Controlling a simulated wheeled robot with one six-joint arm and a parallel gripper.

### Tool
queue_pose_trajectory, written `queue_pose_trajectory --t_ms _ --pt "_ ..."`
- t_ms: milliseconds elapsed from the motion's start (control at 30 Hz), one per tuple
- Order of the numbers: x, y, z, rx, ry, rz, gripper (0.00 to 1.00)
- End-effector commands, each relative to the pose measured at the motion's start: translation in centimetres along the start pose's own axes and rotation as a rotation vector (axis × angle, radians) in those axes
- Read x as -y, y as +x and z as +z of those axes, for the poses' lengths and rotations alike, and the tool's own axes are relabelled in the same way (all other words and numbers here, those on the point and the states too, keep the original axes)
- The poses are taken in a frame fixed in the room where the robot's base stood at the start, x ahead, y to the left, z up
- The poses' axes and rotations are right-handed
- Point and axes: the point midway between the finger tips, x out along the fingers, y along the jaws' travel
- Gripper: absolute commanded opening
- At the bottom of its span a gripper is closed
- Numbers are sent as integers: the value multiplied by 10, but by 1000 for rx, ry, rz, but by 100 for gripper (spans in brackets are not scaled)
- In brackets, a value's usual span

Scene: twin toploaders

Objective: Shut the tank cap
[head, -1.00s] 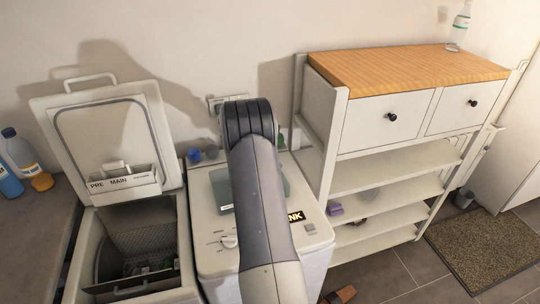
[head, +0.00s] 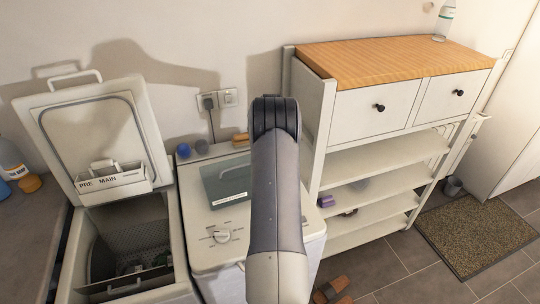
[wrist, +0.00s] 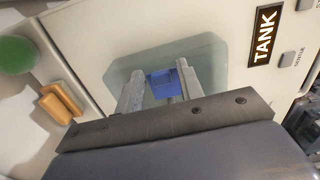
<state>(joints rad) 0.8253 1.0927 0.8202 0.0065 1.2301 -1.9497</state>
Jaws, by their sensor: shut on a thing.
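The right toploader (head: 203,245) has a pale top with a grey-green translucent panel (head: 222,183). That panel also shows in the wrist view (wrist: 120,75), near a black TANK label (wrist: 265,36). My gripper (wrist: 163,88) is over the panel, its two fingers shut on a small blue piece (wrist: 163,82). The blue piece looks like the tank cap, but its outline is partly hidden by the fingers. I cannot tell how far it is open. In the head view my arm hides the gripper, the blue piece and the label.
The left toploader (head: 70,250) stands with its lid (head: 88,135) raised. A shelf unit (head: 330,130) stands close on the right.

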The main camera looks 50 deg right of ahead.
Motion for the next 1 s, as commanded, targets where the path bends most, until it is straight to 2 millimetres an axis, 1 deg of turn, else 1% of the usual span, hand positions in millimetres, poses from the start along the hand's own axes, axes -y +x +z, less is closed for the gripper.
queue_pose_trajectory --t_ms 433,467,500,533,733,833,933,1000 --pt "0 1 -1 -12 0 -2 13" --pt "0 1 -1 -12 0 -2 37" --pt "0 1 -1 -12 0 -2 41" --pt "0 1 0 -12 0 -2 42" --pt "0 1 0 -11 0 -1 42" --pt "0 -4 0 -10 0 1 42" --pt "-1 -15 0 -9 0 2 42" --pt "-1 -28 0 -8 0 4 42"
